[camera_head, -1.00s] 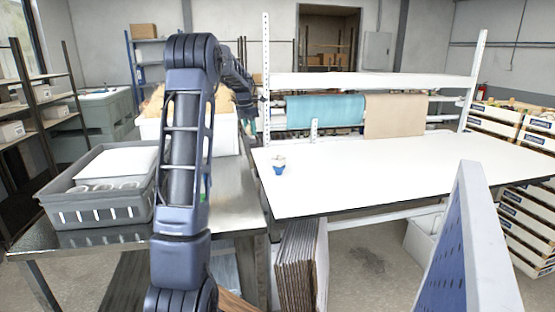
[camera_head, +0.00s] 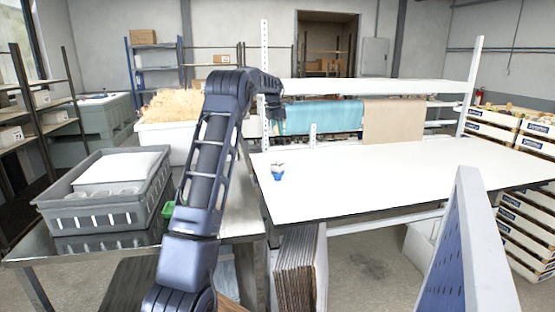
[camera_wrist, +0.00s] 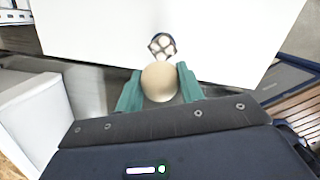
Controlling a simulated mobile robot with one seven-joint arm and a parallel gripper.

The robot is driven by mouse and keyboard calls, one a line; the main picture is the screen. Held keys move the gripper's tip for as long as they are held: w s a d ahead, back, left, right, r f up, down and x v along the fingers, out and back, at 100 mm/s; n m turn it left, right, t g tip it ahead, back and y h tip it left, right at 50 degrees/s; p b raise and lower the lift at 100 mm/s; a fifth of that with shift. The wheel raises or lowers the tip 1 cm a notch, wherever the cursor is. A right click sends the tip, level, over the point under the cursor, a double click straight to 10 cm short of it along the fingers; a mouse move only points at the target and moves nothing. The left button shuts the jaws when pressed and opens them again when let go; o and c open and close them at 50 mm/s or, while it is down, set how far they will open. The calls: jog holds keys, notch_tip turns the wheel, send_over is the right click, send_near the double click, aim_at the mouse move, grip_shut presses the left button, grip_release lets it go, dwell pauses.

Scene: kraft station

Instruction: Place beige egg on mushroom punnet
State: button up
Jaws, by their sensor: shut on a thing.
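The beige egg (camera_wrist: 159,84) is held between the two teal fingers of my gripper (camera_wrist: 158,75) in the wrist view. My gripper is shut on it. The mushroom punnet (camera_head: 277,177), small and dark blue with pale contents, stands on the white table (camera_head: 400,175) near its left end. In the wrist view the punnet (camera_wrist: 153,46) shows just beyond the egg, with round white mushrooms in it. The egg appears apart from the punnet, but the height between them is hard to tell. In the head view the egg and fingers cannot be made out.
A grey crate (camera_head: 105,213) stands on the metal table at left, with a green container (camera_head: 168,209) beside it, partly behind my arm. A white bin (camera_head: 160,135) stands behind. An upper shelf (camera_head: 380,88) spans the back of the white table, which is largely clear.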

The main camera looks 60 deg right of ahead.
aim_at(278, 162)
notch_tip(278, 162, down, 15)
jog(key=shift+r, duration=0.2)
dwell(0.3)
jog(key=shift+f, duration=0.15)
jog(key=o, duration=0.8)
jog(key=shift+c, duration=0.2)
